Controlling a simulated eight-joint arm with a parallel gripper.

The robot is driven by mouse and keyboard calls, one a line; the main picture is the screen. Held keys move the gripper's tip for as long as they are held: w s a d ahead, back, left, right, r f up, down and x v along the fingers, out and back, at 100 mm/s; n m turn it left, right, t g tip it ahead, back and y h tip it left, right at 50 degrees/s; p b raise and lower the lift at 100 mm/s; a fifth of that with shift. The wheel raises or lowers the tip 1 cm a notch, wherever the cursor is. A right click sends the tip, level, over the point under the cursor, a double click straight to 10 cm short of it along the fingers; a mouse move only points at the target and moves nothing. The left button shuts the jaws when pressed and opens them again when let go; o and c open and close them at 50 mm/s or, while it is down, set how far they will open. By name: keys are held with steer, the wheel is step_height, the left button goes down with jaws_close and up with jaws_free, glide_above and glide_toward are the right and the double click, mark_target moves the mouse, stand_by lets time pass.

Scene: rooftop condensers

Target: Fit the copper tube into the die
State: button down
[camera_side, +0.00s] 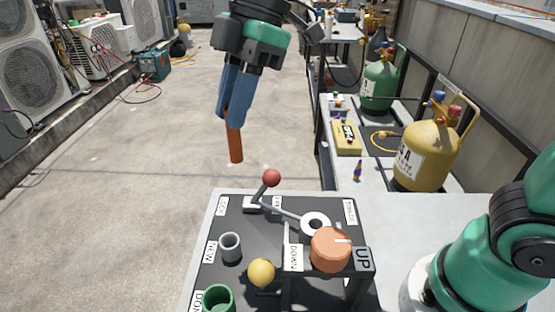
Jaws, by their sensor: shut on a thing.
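The copper tube (235,146) is a slim orange-brown rod in my gripper (231,119). The blue fingers are shut on its upper part, and its lower end sticks out below, nearly upright with a slight tilt. The tube hangs in the air above and behind the dark panel (269,222), apart from it. On the panel, a pale ring with a dark hole (304,218) sits behind the orange knob and may be the die, but I cannot tell for sure.
The panel carries a red-ball lever (271,178), a grey cup (230,247), a yellow ball knob (261,272), a green cup (219,299) and a large orange knob (331,250). Gas cylinders (424,155) stand on the right bench. Concrete floor (110,190) lies clear at left.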

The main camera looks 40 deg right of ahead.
glide_above(310, 227)
steer(key=d, duration=0.1)
step_height(310, 227, down, 9)
steer(key=shift+s+d+f, duration=0.1)
steer(key=shift+f, duration=0.95)
steer(key=shift+s+d+f, duration=0.1)
steer(key=shift+f, duration=0.9)
steer(key=shift+f, duration=2.5)
steer(key=c, duration=0.7)
jaws_free()
steer(key=shift+o, duration=0.2)
steer(key=shift+v, duration=2.8)
